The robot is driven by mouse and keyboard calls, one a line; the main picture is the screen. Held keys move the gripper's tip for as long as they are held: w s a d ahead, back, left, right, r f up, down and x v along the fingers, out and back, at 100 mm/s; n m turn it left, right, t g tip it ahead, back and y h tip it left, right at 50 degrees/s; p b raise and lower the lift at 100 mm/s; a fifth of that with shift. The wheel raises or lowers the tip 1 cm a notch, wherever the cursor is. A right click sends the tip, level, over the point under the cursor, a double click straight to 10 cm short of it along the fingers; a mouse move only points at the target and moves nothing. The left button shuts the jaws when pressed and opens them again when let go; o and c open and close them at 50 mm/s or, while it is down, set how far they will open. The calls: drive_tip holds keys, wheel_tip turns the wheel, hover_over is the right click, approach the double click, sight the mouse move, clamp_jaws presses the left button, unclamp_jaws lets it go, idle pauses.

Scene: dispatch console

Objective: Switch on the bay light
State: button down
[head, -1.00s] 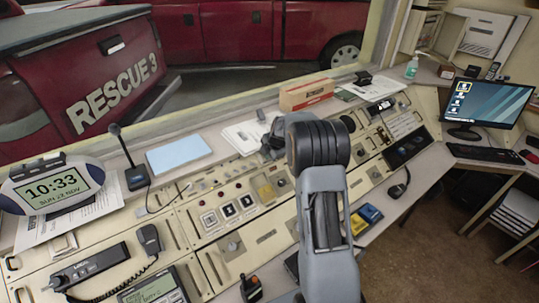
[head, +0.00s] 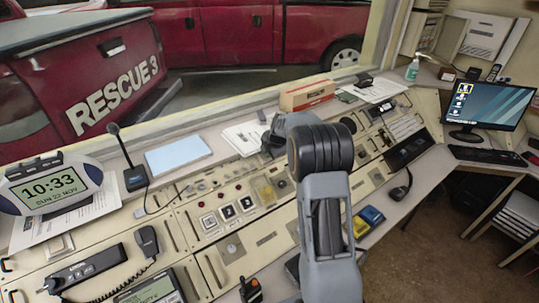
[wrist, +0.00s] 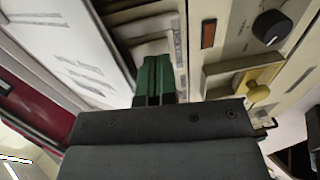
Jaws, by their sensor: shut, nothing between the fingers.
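My gripper (wrist: 154,80) shows in the wrist view as a dark body with green fingers, shut and empty, in front of a pale layered surface. To the right of the fingers in the wrist view are a yellow knob (wrist: 258,92) in a bracket, a black rotary knob (wrist: 271,27) and a small orange-brown rectangle (wrist: 208,33). I cannot read which control is the bay light's. I cannot tell whether the fingers touch anything.
A cardboard box (head: 306,95) and papers (head: 243,136) lie on the back ledge. A desk microphone (head: 135,176), a blue-white pad (head: 178,154) and a clock (head: 52,187) stand to the left.

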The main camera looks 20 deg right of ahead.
drive_tip(key=shift+r, duration=0.1)
drive_tip(key=s+f+b+v, duration=0.1)
drive_tip(key=s+b+v, duration=0.2)
drive_tip(key=v, duration=1)
drive_tip(key=shift+d, duration=0.3)
drive_tip(key=s+a+f+m, duration=0.1)
drive_tip(key=s+a+m, duration=0.3)
drive_tip(key=s+m, duration=0.2)
drive_tip(key=s+a+f+m, duration=0.1)
drive_tip(key=s+a+m, duration=0.4)
drive_tip(key=s, duration=0.5)
drive_tip(key=s+a+f+m+g+h, duration=0.1)
drive_tip(key=s+a+f+m, duration=0.1)
drive_tip(key=s+a+m, duration=0.3)
drive_tip(key=shift+s+a+m, duration=0.2)
drive_tip(key=shift+s+m, duration=1.5)
drive_tip(key=shift+m, duration=0.4)
